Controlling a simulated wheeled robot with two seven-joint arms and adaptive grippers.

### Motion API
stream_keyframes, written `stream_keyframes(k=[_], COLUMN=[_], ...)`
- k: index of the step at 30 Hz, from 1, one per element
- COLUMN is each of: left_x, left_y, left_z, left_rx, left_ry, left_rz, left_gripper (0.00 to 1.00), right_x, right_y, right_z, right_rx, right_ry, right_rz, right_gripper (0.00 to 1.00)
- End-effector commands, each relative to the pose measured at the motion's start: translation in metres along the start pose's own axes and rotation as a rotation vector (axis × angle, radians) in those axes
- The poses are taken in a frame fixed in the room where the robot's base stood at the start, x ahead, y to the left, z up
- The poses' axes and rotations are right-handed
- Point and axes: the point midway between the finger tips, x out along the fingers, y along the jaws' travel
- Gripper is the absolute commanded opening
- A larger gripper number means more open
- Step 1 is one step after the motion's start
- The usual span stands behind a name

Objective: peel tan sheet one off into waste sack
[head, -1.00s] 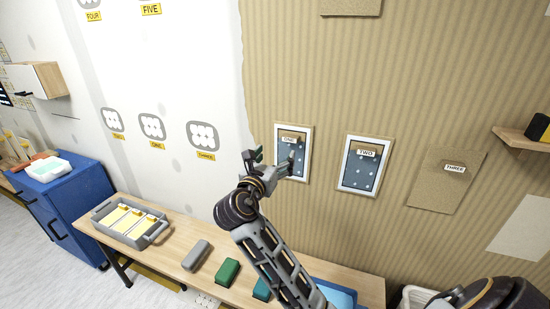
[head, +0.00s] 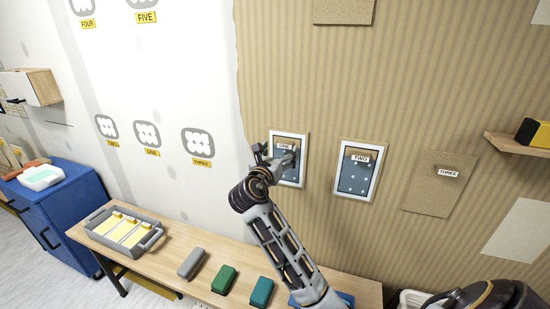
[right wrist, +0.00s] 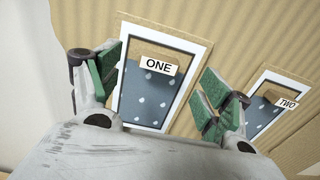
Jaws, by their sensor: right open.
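Tan sheet one (head: 285,142) is a small tan flap with a "ONE" label at the top of a white-framed, blue-grey dotted panel; it also shows in the right wrist view (right wrist: 162,50). My right gripper (head: 278,157) is in front of this panel and partly covers it. In the right wrist view its green-padded fingers (right wrist: 160,85) are spread, with the label and panel seen between them and nothing held. I cannot tell whether a finger touches the panel. My left gripper is not in view. I cannot make out the waste sack.
Panel two (head: 356,180) hangs to the right, then a flat tan sheet labelled "THREE" (head: 435,195). A wooden shelf (head: 515,146) juts out farther right. Below, a bench holds a grey tray (head: 92,218) and several blocks (head: 223,279). A white container (head: 410,299) shows at the bottom edge.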

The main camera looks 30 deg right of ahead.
Motion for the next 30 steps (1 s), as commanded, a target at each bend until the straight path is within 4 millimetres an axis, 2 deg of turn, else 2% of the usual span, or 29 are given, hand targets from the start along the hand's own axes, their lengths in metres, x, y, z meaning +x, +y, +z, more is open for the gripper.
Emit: stream_keyframes(k=[9, 15, 28, 30], left_x=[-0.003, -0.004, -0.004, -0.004], left_y=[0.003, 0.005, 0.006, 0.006], left_z=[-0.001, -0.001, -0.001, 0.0], left_rx=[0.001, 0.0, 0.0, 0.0], left_ry=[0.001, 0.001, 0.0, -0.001], left_rz=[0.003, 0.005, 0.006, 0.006], left_gripper=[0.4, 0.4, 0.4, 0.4], right_x=[0.038, 0.054, 0.059, 0.059], right_y=[0.0, 0.0, 0.0, 0.0], right_z=[0.001, 0.0, 0.0, 0.0], right_rx=[-0.001, -0.001, -0.001, -0.001], right_ry=[-0.001, 0.0, 0.0, -0.001], right_rz=[-0.002, -0.001, 0.0, 0.0], right_gripper=[0.79, 0.79, 0.79, 0.71])
